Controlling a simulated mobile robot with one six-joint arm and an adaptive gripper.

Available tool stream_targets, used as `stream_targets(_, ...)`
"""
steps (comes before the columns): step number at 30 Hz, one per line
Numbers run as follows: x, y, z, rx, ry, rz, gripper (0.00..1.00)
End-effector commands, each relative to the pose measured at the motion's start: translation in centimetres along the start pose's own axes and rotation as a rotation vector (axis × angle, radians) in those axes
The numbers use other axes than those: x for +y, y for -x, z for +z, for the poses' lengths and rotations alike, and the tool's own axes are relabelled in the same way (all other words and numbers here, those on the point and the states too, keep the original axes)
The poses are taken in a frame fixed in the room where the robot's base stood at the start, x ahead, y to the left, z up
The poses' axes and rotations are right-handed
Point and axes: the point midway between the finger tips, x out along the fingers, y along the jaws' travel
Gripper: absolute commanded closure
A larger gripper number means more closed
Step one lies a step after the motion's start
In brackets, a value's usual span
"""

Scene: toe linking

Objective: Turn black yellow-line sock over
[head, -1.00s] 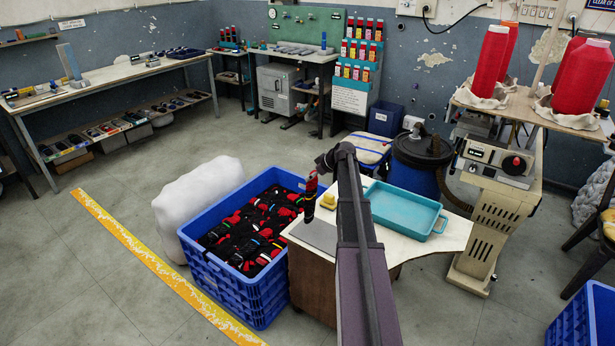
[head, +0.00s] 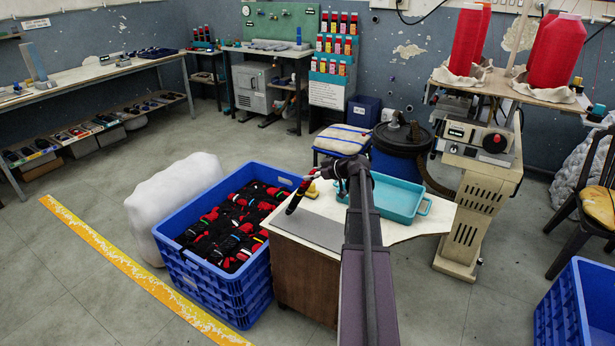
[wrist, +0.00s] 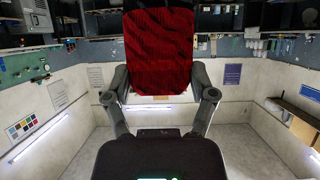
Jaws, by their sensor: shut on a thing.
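My gripper (head: 334,168) is above the white table. It is shut on a sock (head: 301,194), which is black with red and a pale stripe near its upper end. The sock slants down to the left over the grey mat (head: 318,229); I cannot tell whether its low end touches the mat. In the wrist view the sock (wrist: 160,50) shows as a broad dark red, black-ribbed piece between my two fingertips (wrist: 160,97). A yellow line on it is not clear to me. Its far end is hidden in the wrist view.
A blue crate (head: 197,276) full of black and red socks stands left of the table (head: 425,222). A white sack (head: 165,200) is beyond the crate. The grey mat is otherwise bare.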

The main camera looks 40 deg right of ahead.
Motion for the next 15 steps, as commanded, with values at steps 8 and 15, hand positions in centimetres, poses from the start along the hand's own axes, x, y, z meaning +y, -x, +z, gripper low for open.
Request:
stream_targets(8, 0.00, -0.60, 0.83, -0.002, 0.000, -0.001, 0.84)
stream_targets(15, -0.01, -0.59, 0.80, -0.003, 0.000, -0.001, 0.84)
